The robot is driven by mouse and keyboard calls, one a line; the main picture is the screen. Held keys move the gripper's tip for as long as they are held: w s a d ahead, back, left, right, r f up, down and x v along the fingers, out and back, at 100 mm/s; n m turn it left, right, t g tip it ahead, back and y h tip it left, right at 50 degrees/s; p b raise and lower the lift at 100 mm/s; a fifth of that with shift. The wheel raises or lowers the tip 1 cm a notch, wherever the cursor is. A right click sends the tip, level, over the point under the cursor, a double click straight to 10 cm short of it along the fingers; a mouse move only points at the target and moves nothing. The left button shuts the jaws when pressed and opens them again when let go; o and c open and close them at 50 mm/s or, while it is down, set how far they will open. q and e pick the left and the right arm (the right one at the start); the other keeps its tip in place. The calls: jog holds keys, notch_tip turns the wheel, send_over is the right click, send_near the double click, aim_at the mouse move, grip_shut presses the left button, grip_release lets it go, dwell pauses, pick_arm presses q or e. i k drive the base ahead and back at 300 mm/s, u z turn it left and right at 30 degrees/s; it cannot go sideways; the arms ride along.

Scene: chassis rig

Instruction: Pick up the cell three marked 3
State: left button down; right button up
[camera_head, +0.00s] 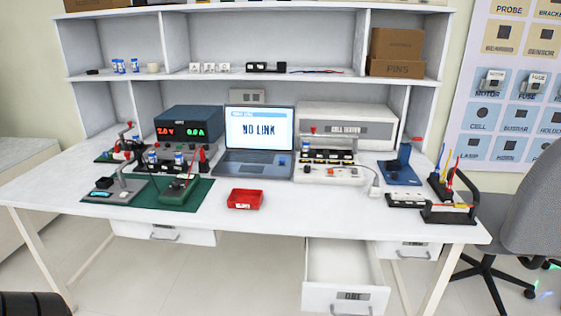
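No marking "3" is readable on anything at this distance, so I cannot tell which thing is cell three. Small blue-and-white cylinders that look like cells (118,66) stand upright on the upper left shelf, with another (135,65) beside them. More small blue-and-white pieces show among the fixtures on the left of the bench (179,158) and one in the device in front of the cell tester (305,143). Neither of my grippers is in view.
A white bench (330,212) carries a laptop (255,165) reading "NO LINK", a red tray (245,199), a green mat (150,198), a cell tester (350,122) and a black-handled rack (455,212). An open drawer (345,297) juts out below. A grey chair (535,210) stands right.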

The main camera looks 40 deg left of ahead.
aim_at(306, 143)
jog(key=k, duration=0.35)
jog(key=u, duration=1.2)
